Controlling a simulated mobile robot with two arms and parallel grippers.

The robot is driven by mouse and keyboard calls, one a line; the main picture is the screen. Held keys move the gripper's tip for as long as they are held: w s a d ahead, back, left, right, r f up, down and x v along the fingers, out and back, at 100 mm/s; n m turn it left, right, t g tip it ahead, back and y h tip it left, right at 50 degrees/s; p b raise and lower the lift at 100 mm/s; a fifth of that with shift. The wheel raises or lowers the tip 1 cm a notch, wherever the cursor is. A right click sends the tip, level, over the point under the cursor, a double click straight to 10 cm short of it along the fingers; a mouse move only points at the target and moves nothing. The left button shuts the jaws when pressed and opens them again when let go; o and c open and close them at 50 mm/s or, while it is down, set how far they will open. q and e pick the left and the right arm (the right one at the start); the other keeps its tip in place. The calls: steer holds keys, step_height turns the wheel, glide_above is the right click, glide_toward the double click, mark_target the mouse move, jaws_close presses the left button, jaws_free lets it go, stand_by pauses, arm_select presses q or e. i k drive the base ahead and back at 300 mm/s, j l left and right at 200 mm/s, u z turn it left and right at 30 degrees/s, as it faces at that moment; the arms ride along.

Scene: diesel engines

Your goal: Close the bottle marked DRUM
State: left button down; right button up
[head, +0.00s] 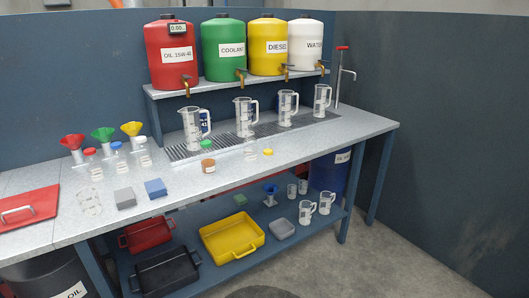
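Small clear bottles stand on the workbench; no DRUM label is readable on any of them. At the left are a red-capped bottle (93,168), a blue-capped bottle (119,160) and a white-capped bottle (143,156). A clear, faint bottle (250,152) stands nearer the middle and shows no coloured cap. A small yellow cap (268,152) lies to its right. A green cap (207,144) shows further left, by the grating; whether it sits on something is unclear. Neither of my grippers is in view.
Measuring jugs (243,118) stand on a grating below labelled drums (223,50). Funnels (103,136), a brown jar (208,166), a grey block (125,197), a blue block (156,188) and a red lid with a handle (28,207) are on the bench.

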mark_target(250, 142)
steer(key=i+j+z, duration=0.35)
steer(key=i+j, duration=0.15)
steer(key=i+j+z, duration=0.15)
steer(key=j, duration=0.2)
steer(key=i+j+z, duration=0.35)
steer(key=j, duration=0.35)
steer(key=i+j+z, duration=0.2)
steer(key=j, duration=0.2)
